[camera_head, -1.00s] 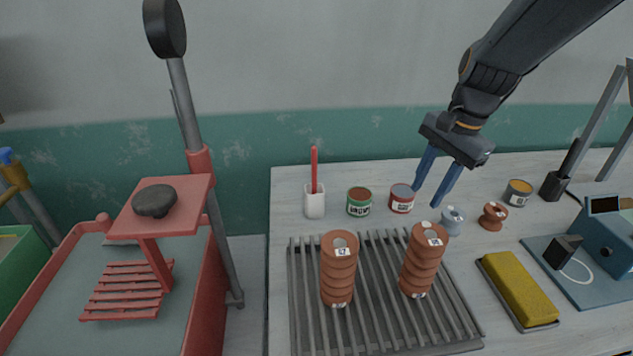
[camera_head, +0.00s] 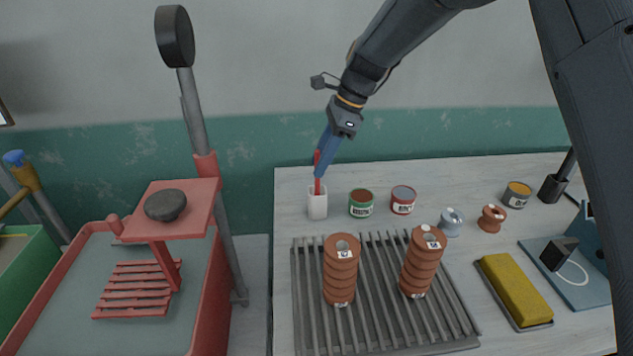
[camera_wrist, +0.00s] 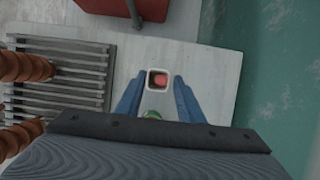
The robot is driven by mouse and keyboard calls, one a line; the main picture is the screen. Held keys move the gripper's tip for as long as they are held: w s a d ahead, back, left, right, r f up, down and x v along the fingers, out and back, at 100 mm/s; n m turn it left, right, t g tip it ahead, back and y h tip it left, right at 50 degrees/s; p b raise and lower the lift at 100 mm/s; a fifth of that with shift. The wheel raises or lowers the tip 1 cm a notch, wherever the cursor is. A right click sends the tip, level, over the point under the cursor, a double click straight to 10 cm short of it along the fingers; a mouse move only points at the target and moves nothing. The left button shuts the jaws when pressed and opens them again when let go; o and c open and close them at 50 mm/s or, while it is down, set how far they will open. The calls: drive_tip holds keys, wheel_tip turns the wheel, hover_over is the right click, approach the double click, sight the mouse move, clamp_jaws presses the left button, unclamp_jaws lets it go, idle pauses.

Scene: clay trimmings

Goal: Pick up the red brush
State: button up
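The red brush (camera_head: 317,186) stands upright in a white square cup (camera_head: 317,207) at the back left of the worktable. In the wrist view the brush (camera_wrist: 159,79) shows end-on as a red patch inside the cup's rim (camera_wrist: 149,81). My gripper (camera_head: 321,172) reaches down from above right, its blue fingers at the brush's upper part and above the cup. In the wrist view my gripper (camera_wrist: 159,80) is open, with one finger on each side of the cup in the picture. I cannot tell whether a finger touches the brush.
A green-labelled can (camera_head: 361,203) and a red can (camera_head: 403,200) stand right of the cup. A slatted rack (camera_head: 380,300) holds two brown ringed stacks (camera_head: 341,270) in front. A red cart (camera_head: 205,270) is to the left.

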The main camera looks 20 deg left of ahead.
sight(317, 184)
drive_tip(key=shift+p+x, duration=0.35)
drive_tip(key=shift+x, duration=0.9)
clamp_jaws()
drive_tip(key=shift+r, duration=0.1)
